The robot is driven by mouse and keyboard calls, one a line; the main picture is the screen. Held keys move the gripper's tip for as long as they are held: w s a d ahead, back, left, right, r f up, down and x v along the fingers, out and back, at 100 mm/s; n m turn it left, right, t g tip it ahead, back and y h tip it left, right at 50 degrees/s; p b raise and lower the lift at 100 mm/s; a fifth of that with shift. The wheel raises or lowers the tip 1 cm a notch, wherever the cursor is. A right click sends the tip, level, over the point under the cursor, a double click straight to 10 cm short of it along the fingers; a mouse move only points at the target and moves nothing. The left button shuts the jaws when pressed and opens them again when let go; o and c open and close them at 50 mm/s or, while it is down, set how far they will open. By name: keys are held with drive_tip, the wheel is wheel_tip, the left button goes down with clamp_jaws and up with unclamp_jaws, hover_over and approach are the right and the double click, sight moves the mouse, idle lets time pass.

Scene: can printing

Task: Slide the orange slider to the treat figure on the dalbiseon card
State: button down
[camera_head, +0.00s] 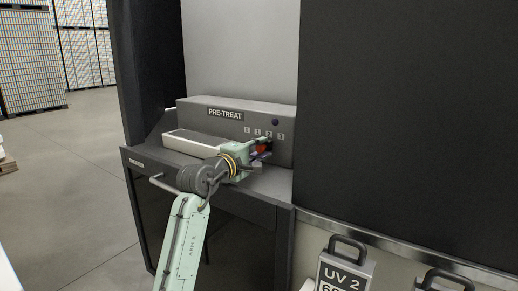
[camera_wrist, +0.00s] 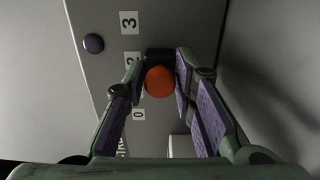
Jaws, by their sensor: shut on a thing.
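The orange slider (camera_wrist: 160,81) is a round orange knob with a dark block behind it, on the front of the grey PRE-TREAT unit (camera_head: 190,107). In the head view the orange slider (camera_head: 261,148) shows partly, below the printed figures 1 and 2. My gripper (camera_wrist: 160,62) has its purple-padded fingers on both sides of the slider and is shut on it. The 2 is partly covered and the 1 is mostly hidden by a finger. The dalbiseon card cannot be made out.
A dark blue button (camera_wrist: 93,43) sits beside the 3; it also shows in the head view (camera_head: 275,122). A pale flat-topped block (camera_head: 195,143) lies left of my gripper. A dark panel (camera_head: 405,120) rises on the right. A UV 2 container (camera_head: 345,272) stands at lower right.

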drive_tip(key=c, duration=1.5)
unclamp_jaws()
drive_tip(key=shift+s+d+r, duration=0.1)
drive_tip(key=shift+d+r, duration=0.05)
drive_tip(key=shift+r, duration=0.05)
drive_tip(key=shift+o, duration=0.4)
drive_tip(key=shift+f, duration=0.1)
drive_tip(key=v, duration=1.2)
